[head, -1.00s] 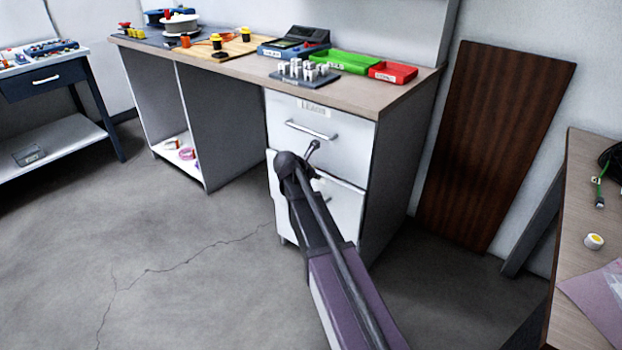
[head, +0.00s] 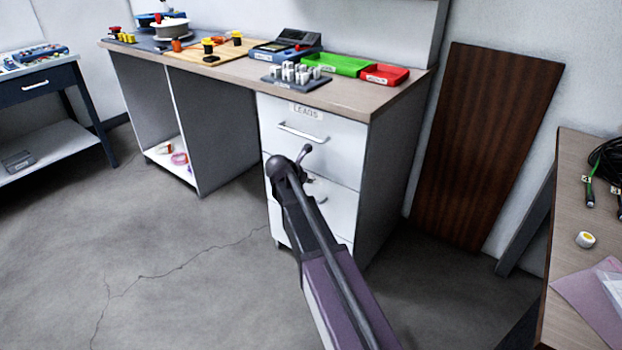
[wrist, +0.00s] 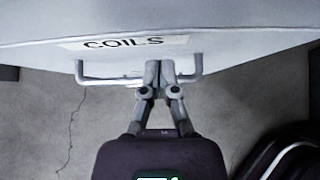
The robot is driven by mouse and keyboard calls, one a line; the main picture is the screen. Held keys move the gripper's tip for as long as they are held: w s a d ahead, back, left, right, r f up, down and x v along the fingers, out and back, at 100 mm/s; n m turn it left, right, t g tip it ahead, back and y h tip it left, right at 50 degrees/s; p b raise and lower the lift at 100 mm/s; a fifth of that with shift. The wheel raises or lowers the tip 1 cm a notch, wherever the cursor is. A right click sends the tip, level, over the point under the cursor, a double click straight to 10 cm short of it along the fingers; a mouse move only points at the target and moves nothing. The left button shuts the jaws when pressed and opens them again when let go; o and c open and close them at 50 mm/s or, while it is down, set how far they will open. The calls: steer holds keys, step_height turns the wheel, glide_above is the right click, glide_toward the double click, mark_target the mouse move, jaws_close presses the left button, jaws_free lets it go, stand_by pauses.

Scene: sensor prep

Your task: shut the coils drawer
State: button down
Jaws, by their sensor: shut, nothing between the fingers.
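The coils drawer (head: 342,205) is the white drawer under the one labelled LEADS. Its front looks flush with the cabinet in the head view, though my arm covers part of it. In the wrist view, the drawer front (wrist: 225,43) carries a COILS label (wrist: 124,42) and a bar handle (wrist: 100,82). My gripper (wrist: 160,66) is shut and empty, its fingertips at the drawer front between the handle's two ends. I cannot tell whether they touch the front or the handle.
The LEADS drawer (head: 335,148) above is shut. The worktop (head: 225,75) holds a green tray (head: 338,65), a red tray (head: 384,75) and a block of pegs (head: 296,76). A brown panel (head: 487,145) leans on the wall. Another table (head: 575,200) is at right. Floor at left is clear.

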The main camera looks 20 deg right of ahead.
steer(key=f+p+v, duration=0.1)
steer(key=p+v, duration=0.5)
steer(key=v, duration=0.5)
steer(key=shift+s+a+p, duration=0.25)
steer(key=shift+a+p, duration=0.15)
steer(key=shift+a, duration=0.1)
steer(key=shift+r, duration=0.1)
steer(key=s+a+f+m+g+y, duration=0.1)
steer(key=s+f+m+g+y, duration=0.25)
steer(key=s+m, duration=0.9)
steer(key=s+a+f+m+g+y, duration=0.15)
steer(key=s+m+y, duration=0.25)
steer(key=s+m, duration=0.8)
step_height(320, 180, up, 32)
steer(key=w+p, duration=0.1)
steer(key=p, duration=3.2)
steer(key=shift+w+m+g, duration=0.25)
steer(key=shift+m+g, duration=0.05)
steer(key=shift+m, duration=0.05)
